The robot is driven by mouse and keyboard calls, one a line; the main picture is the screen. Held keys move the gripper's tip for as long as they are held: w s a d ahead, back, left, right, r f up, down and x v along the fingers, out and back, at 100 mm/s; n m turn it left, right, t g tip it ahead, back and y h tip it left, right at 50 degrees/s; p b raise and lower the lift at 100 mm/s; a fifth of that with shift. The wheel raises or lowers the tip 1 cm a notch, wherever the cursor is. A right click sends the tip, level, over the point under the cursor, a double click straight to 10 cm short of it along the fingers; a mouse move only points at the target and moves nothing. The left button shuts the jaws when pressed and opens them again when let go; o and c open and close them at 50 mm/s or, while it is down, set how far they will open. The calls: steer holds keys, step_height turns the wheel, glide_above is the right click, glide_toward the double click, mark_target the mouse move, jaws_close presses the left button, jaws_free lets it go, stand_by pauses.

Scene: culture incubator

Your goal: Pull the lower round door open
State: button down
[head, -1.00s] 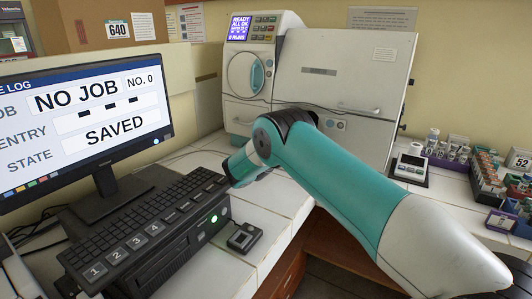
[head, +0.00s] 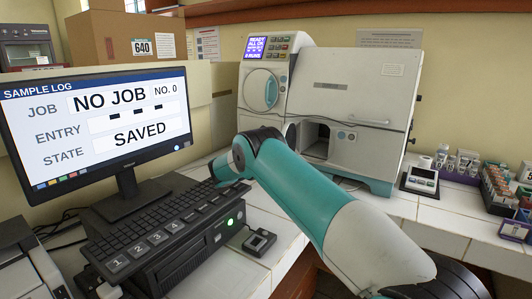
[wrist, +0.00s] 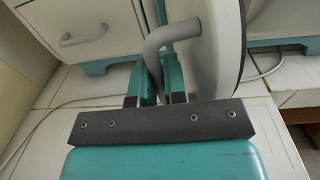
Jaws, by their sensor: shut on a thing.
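In the wrist view my gripper (wrist: 161,92) is shut on the grey bent handle (wrist: 168,35) of the lower round door (wrist: 222,45). The door is pale grey with a dark rim and stands swung out on the right of that view. In the head view the incubator (head: 350,85) shows a dark lower opening (head: 320,138). The door is mostly hidden there behind my arm, and my fingers are not clearly seen. The upper round door (head: 262,90), with a teal-tinted window, is shut.
A monitor (head: 100,125) and keyboard (head: 165,215) stand at left, close to my arm's end. A small black device (head: 259,241) lies on the white tiled bench. A scale (head: 420,180) and tube racks (head: 500,185) stand at right. A white drawer (wrist: 75,30) shows in the wrist view.

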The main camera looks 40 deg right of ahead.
steer(key=shift+d, duration=0.15)
steer(key=c, duration=1.5)
jaws_free()
